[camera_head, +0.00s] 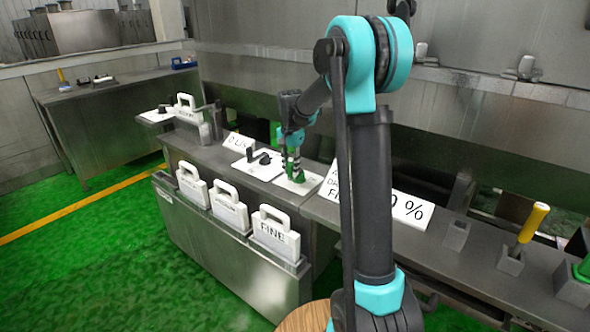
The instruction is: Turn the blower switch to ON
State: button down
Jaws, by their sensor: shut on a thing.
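My gripper (293,168) points down over the right one of two white switch plates (308,183) on the grey counter. It is shut on the small green knob (297,177) of that plate. The fingers hide part of the knob, so its exact angle cannot be told. A second white plate (248,169) just to the left carries a black lever knob (262,157), apart from my gripper. The lettering on the plates is too small to read, so I cannot tell which one is marked as the blower.
White handled sign blocks, one reading FINE (275,235), stand in a row along the lower front shelf. A white sign with "0 %" (410,209) stands to the right, partly behind my arm. A yellow-handled tool (532,222) stands in a holder at the right.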

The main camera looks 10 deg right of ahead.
jog(key=m, duration=0.1)
jog(key=w+a+m, duration=0.1)
jog(key=shift+m, duration=0.4)
jog(key=m, duration=0.1)
jog(key=w+m, duration=0.1)
jog(key=shift+w+a+m, duration=0.15)
jog(key=shift+a+m, duration=0.2)
jog(key=shift+m, duration=0.05)
jog(key=shift+w+a+m, duration=0.15)
jog(key=shift+w+m, duration=0.45)
jog(key=shift+m, duration=0.55)
jog(key=shift+w+a+m, duration=0.1)
jog(key=shift+w+m, duration=0.45)
jog(key=shift+m, duration=0.6)
jog(key=c, duration=1.3)
grip_release()
notch_tip(320, 180, up, 12)
